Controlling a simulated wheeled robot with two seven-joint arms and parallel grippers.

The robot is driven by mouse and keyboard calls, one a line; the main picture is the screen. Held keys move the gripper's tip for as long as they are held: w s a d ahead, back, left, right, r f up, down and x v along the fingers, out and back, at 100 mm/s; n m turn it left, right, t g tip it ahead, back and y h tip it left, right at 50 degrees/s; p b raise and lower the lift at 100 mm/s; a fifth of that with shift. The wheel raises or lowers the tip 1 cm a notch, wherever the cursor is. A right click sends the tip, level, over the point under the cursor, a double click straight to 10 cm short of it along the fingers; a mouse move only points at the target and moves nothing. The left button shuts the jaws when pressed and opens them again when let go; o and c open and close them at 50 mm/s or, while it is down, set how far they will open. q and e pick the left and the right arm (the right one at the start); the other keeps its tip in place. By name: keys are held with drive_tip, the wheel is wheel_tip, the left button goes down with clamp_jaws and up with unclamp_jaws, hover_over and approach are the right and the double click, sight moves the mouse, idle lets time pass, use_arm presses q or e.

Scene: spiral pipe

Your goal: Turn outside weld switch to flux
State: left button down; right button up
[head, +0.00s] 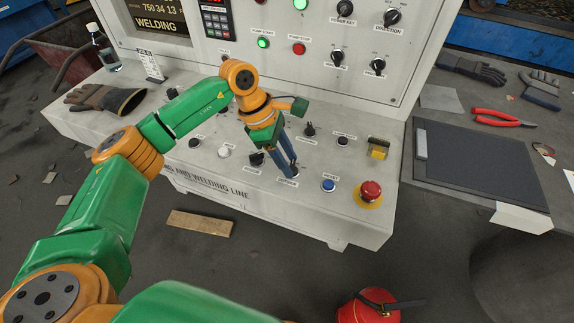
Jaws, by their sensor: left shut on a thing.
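My left gripper (292,170) reaches down to the sloped front of the grey control console (330,218). Its blue-grey fingers are shut on a small black switch knob (295,174), mostly hidden by the fingertips, behind a label too small to read surely. The knob's pointing direction cannot be told. A similar black switch (256,159) sits just left of the gripper. My right gripper is not in view.
A blue button (328,185) and a red emergency stop (370,190) are right of the gripper. Another black knob (309,130) is behind it.

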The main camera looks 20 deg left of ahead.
use_arm(q)
drive_tip(key=shift+w+m+g+b, duration=0.1)
drive_tip(key=shift+m+g+b, duration=0.3)
drive_tip(key=shift+m, duration=0.4)
drive_tip(key=shift+c, duration=2)
unclamp_jaws()
drive_tip(key=b+v, duration=0.1)
drive_tip(key=v, duration=0.6)
